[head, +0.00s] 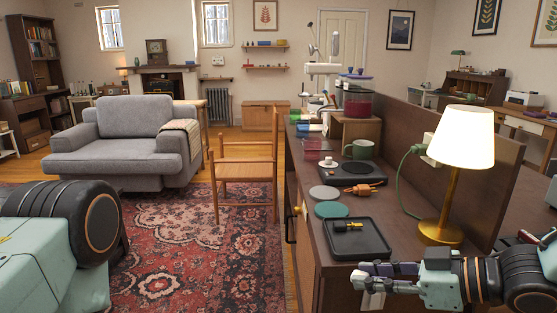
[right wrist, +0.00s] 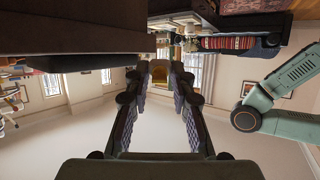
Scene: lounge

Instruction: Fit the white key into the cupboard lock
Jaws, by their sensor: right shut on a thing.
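My right gripper (head: 362,277) reaches in from the right, low over the near end of the brown desk (head: 327,275). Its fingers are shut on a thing. A small white piece, taken as the white key (head: 373,300), shows just under the fingertips; most of it is hidden. In the right wrist view the fingers (right wrist: 160,75) stand apart with a brownish-gold patch between their tips. A small yellow fitting (head: 303,209) sits on the desk's left face; I cannot tell whether it is the cupboard lock. My left arm shows at far left; its gripper is out of view.
A black tray (head: 372,248) with a small black-and-yellow item lies just behind the right gripper. A lit lamp (head: 461,150) with a brass base stands close behind the arm. Coasters (head: 332,209) and a green mug (head: 358,149) lie farther back. A wooden chair (head: 247,176) stands left.

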